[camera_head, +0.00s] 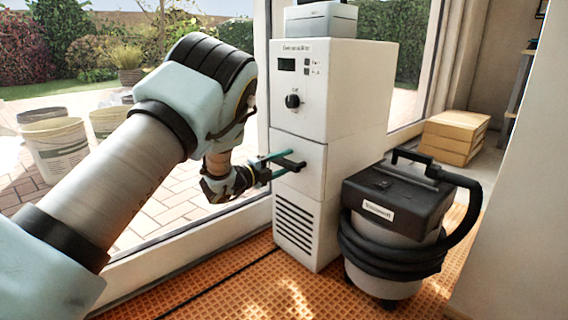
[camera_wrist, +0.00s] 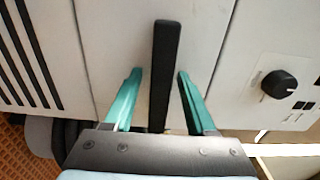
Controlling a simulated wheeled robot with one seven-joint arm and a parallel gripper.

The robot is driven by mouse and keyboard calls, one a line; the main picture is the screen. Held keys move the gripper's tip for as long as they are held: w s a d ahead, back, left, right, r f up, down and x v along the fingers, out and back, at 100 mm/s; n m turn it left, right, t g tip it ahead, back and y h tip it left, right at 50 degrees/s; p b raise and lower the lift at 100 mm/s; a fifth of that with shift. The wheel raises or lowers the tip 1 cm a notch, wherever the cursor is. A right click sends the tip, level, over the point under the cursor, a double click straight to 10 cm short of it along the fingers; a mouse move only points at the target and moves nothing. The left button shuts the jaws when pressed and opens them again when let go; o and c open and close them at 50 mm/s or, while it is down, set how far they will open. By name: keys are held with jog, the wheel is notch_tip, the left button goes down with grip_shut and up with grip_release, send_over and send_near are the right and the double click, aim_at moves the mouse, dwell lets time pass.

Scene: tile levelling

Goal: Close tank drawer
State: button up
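The white dehumidifier (camera_head: 325,85) stands by the window, with a knob and small display on its upper front. Its tank drawer (camera_head: 314,178) is the middle front panel, above the vent slots. In the head view the panel looks flush or nearly flush with the body. A black bar handle (camera_wrist: 165,60) sticks out from the drawer. My gripper (camera_head: 280,162) is at the drawer front. In the wrist view its teal fingers (camera_wrist: 158,78) are open, one on each side of the handle, with a visible gap on both sides.
A black and grey vacuum (camera_head: 385,225) with a coiled hose stands close to the right of the dehumidifier. A grey box (camera_head: 320,20) sits on top of it. Stacked tan boxes (camera_head: 455,135) lie behind. Orange mat flooring (camera_head: 285,295) is clear in front.

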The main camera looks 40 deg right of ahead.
jog(key=shift+a, duration=0.1)
jog(key=a+p, duration=0.4)
jog(key=a, duration=0.6)
jog(key=shift+w+a, duration=0.35)
